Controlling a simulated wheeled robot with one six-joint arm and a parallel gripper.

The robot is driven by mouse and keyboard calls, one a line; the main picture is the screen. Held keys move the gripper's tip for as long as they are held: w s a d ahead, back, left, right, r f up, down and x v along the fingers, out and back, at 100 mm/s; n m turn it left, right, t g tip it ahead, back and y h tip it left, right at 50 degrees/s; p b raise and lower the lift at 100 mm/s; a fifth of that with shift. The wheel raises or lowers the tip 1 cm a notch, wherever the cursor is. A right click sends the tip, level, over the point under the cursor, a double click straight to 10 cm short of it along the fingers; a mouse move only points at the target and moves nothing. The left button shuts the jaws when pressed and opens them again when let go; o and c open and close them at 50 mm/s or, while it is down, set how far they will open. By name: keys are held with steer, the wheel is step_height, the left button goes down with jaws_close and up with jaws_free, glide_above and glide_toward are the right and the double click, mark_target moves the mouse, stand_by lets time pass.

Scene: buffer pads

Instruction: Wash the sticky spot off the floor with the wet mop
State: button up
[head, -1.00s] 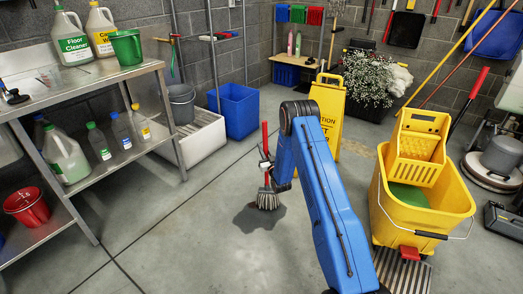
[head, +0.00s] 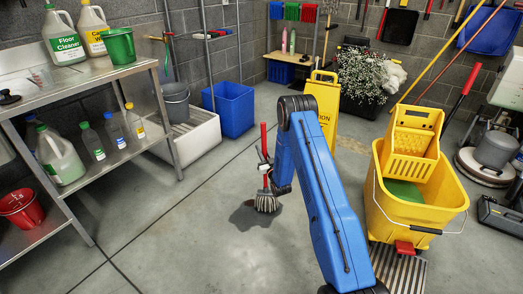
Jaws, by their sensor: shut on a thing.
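My gripper (head: 265,166) is shut on the red handle (head: 264,140) of a small mop, partly hidden behind my blue arm. The mop's grey string head (head: 266,202) hangs down and rests on or just above a dark patch (head: 250,215) on the grey floor. The dark patch spreads mostly to the left and front of the mop head. I cannot tell whether the patch is the sticky spot or wet floor.
A yellow mop bucket with wringer (head: 419,209) stands to the right. A yellow caution sign (head: 323,110) is behind my arm. A metal shelf (head: 113,168) with bottles is at the left. A blue bin (head: 229,109) stands at the back. Floor left of the patch is clear.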

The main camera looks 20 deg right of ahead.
steer(key=shift+r, duration=0.1)
jaws_close()
step_height(320, 180, up, 7)
stand_by(0.5)
